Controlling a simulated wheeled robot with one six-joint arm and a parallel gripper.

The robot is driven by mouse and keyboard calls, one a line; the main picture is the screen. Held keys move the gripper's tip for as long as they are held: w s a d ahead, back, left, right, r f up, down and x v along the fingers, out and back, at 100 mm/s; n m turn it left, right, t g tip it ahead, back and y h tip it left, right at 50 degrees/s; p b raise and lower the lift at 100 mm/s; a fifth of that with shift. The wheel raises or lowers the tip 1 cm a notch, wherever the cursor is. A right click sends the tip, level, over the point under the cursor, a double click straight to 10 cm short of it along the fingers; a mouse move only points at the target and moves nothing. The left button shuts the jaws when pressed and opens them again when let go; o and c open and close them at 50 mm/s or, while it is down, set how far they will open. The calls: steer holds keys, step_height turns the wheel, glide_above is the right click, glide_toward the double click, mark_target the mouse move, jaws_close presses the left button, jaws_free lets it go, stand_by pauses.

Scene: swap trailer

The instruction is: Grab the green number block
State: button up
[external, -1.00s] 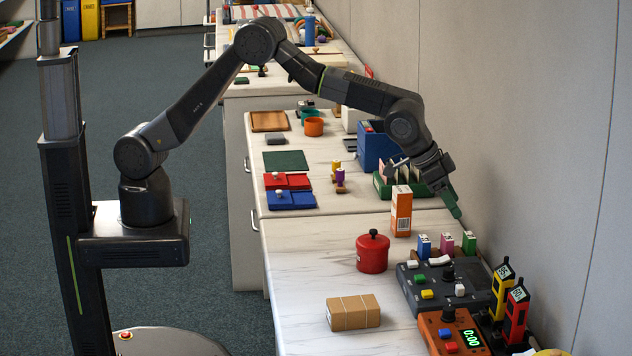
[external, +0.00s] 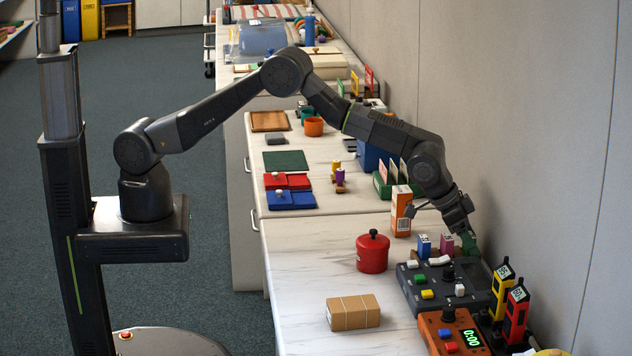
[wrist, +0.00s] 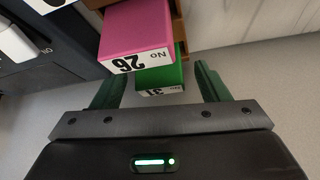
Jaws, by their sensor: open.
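The green number block (wrist: 163,77) shows in the wrist view, partly behind the pink number block (wrist: 135,30), which is marked "No 26". The green block's white label is at its near end. My gripper (wrist: 156,80) is open, with one green finger on each side of the green block and visible gaps beside it. I cannot tell how far down the fingers reach.
A blue number block (external: 424,246) stands left of the pink one. A dark control panel (external: 415,294) with buttons lies close in front of the row. The wall is close on the right. An orange-and-white box (external: 401,212) and a red pot (external: 372,254) stand to the left.

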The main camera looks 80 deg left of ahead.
steer(key=c, duration=1)
steer(key=shift+c, duration=0.2)
steer(key=shift+r, duration=0.1)
